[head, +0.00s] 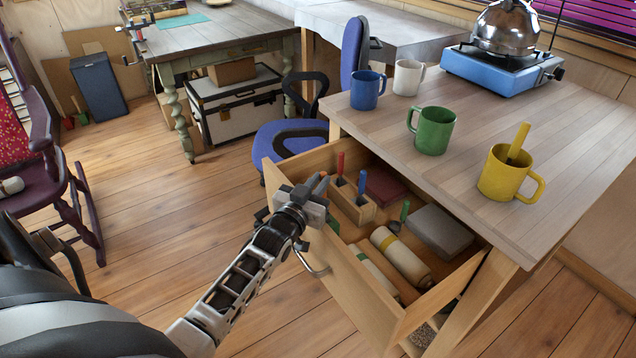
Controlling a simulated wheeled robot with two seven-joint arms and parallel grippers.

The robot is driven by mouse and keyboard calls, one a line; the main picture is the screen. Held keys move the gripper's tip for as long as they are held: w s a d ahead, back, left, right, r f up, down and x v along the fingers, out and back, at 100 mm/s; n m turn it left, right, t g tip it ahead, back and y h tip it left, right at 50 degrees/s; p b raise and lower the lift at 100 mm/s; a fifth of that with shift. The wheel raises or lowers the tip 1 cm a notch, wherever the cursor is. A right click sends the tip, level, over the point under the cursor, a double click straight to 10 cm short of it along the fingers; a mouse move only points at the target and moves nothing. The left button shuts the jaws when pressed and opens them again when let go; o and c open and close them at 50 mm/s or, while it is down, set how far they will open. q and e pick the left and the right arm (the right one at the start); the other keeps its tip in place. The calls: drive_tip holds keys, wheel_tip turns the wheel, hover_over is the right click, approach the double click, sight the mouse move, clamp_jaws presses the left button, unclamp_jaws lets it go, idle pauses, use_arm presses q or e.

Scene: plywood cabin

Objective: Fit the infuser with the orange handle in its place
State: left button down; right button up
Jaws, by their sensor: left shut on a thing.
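My left gripper (314,192) is over the near left edge of the open drawer (340,262). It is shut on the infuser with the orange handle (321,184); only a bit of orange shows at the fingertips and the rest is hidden. Just right of it in the drawer stands a wooden block (352,208). A red handle (340,164) and a blue handle (362,182) stand upright in the block. A green handle (405,210) stands apart, to the right of the block. A yellow handle (518,140) leans in the yellow mug (503,178). My right gripper is not in view.
The drawer also holds a cream cylinder (400,256), a grey box (440,230) and a dark red item (386,188). On the table (470,108) stand blue (366,90), white (408,78) and green (432,132) mugs and a blue stove (502,72). A blue chair (290,138) stands behind the drawer.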

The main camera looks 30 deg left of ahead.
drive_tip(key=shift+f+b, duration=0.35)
drive_tip(key=shift+b, duration=0.05)
idle(0.4)
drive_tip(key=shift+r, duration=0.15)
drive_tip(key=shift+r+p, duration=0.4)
drive_tip(key=shift+p, duration=0.15)
